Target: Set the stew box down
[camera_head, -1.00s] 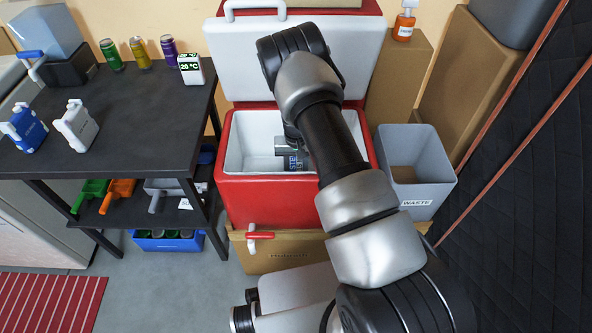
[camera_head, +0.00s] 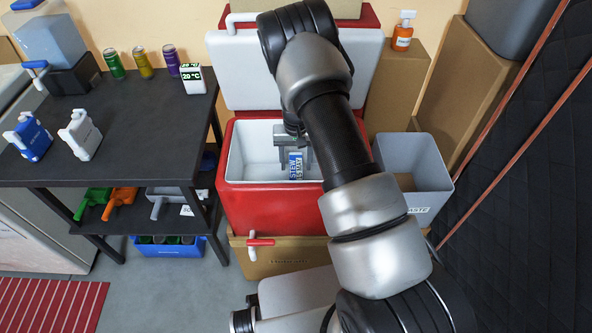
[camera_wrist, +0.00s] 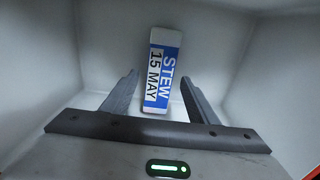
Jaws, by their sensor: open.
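The stew box (camera_wrist: 160,72) is a small white box with a blue label reading "STEW 15 MAY". It is inside the red cooler (camera_head: 270,207), which has a white interior and an open lid. In the head view the box (camera_head: 296,165) shows just below my gripper (camera_head: 294,150). In the wrist view my gripper (camera_wrist: 158,92) is open, with one finger on each side of the box's near part and visible gaps between. I cannot tell whether the box rests on the cooler floor.
A grey waste bin (camera_head: 415,165) stands right of the cooler. The cooler's walls surround my gripper closely. A cardboard box (camera_head: 285,262) is under the cooler.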

